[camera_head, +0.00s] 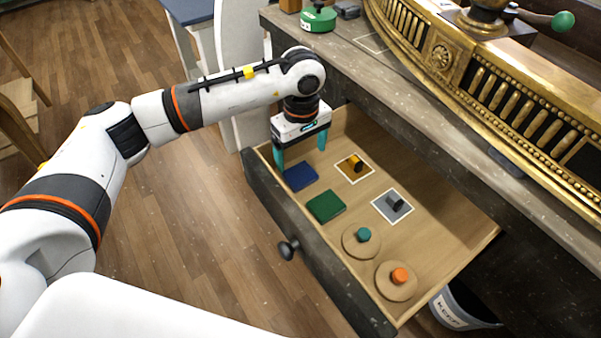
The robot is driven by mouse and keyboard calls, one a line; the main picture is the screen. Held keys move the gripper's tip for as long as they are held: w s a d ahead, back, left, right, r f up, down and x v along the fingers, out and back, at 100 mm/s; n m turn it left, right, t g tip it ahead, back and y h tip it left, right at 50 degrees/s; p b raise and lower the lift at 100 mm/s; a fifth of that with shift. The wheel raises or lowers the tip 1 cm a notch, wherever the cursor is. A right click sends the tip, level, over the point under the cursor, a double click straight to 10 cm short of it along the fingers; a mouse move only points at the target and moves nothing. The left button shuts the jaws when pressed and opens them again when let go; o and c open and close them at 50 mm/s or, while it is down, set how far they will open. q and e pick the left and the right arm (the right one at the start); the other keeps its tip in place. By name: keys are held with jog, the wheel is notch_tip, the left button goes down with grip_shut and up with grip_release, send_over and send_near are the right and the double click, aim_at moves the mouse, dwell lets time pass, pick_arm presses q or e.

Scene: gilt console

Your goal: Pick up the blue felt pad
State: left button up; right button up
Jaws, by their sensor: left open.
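The blue felt pad (300,176) lies flat at the left end of the open drawer (440,248), near its front wall. My left gripper (300,154) points down just above and behind the blue pad, its two teal fingers spread apart with nothing seen between them. One finger is at the drawer's front left corner, the other to the right of it. I cannot tell how high the fingertips are above the pad. My right gripper is not in view.
A green pad (326,206) lies beside the blue one. The drawer also holds an orange-brown square (354,167), a grey square (392,206) and two round wooden discs with a teal knob (363,235) and an orange knob (399,276). The console top (400,100) overhangs the drawer's back.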

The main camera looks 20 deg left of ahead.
aim_at(300, 173)
pick_arm(q)
jog(key=shift+f, duration=0.7)
notch_tip(300, 173, down, 5)
jog(key=shift+a+f, duration=0.1)
jog(key=shift+a, duration=0.05)
jog(key=c, duration=1.1)
